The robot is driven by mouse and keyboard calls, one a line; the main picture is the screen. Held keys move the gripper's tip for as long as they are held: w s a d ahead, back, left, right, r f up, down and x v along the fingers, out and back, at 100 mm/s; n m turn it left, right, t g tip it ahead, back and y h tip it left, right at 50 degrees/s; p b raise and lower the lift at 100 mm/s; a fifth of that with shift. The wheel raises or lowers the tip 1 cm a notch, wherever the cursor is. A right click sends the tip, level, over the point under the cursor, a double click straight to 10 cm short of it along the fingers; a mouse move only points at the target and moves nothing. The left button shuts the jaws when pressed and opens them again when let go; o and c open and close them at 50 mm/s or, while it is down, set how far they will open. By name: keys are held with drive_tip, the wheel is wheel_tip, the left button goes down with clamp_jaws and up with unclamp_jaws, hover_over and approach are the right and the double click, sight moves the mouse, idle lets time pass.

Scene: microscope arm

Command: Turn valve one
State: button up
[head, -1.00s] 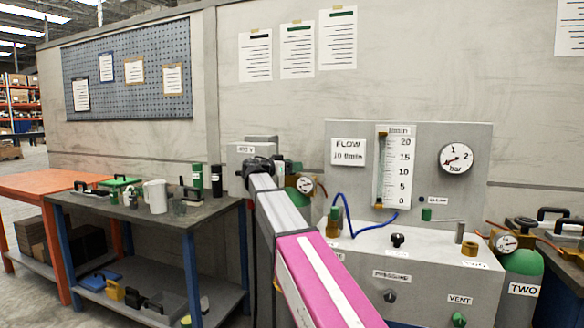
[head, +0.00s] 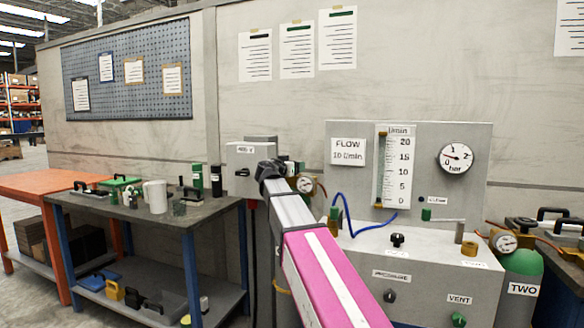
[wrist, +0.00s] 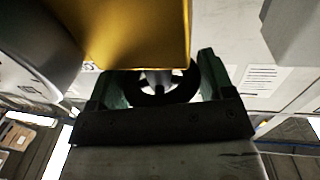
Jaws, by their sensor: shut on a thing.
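In the wrist view, a black round handwheel (wrist: 150,97) with a pale hub sits between the green fingers of my gripper (wrist: 157,86). My gripper is shut on this handwheel. A large brass-coloured body (wrist: 135,30) fills the area just above it and hides part of the wheel. In the head view, my pink and grey arm reaches toward a brass regulator with a round gauge (head: 305,185) left of the flow panel. The gripper fingers and the handwheel are hidden there behind my arm. No label reading ONE is visible.
The grey flow panel (head: 350,205) carries a flow tube (head: 394,170) and a bar gauge (head: 456,158). A blue hose (head: 350,220) loops close right of my arm. A green cylinder marked TWO (head: 523,270) stands right. A cluttered dark bench (head: 150,225) stands left.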

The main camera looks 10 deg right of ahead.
drive_tip(key=o, duration=0.9)
drive_tip(key=shift+v, duration=5.4)
